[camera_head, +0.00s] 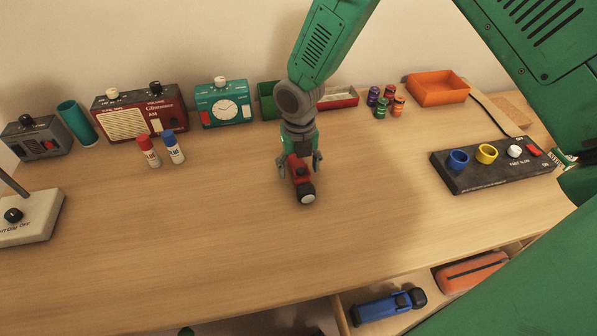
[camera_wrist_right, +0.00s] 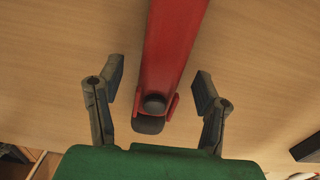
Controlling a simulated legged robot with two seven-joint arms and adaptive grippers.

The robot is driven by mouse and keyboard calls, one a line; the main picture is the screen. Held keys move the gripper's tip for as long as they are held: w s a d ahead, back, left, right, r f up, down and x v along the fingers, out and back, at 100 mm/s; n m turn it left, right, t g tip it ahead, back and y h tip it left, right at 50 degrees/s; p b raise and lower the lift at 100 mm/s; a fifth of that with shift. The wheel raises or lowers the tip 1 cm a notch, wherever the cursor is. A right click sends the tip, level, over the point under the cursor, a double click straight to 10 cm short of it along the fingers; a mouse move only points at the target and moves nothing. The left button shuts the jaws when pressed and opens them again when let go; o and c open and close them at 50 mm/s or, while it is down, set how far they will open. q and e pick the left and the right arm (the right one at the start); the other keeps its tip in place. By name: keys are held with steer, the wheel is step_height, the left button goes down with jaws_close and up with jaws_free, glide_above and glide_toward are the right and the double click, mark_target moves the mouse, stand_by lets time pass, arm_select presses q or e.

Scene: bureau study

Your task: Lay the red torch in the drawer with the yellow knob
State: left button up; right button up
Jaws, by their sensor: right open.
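The red torch (camera_head: 304,189) lies on the desk top in the middle of the head view, its dark round end toward the front edge. It also shows in the right wrist view (camera_wrist_right: 172,48), running away from the gripper. My right gripper (camera_head: 301,166) points down over the torch. Its fingers (camera_wrist_right: 160,83) are open, one on each side of the torch, with gaps showing. An open drawer compartment (camera_head: 343,318) shows below the front edge, holding a blue torch (camera_head: 388,306). No yellow drawer knob can be made out. My left gripper is not in view.
An orange object (camera_head: 469,272) lies below the front edge at right.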

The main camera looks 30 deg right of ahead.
steer(key=shift+f, duration=0.5)
steer(key=shift+r, duration=0.1)
jaws_close()
steer(key=shift+r, duration=0.1)
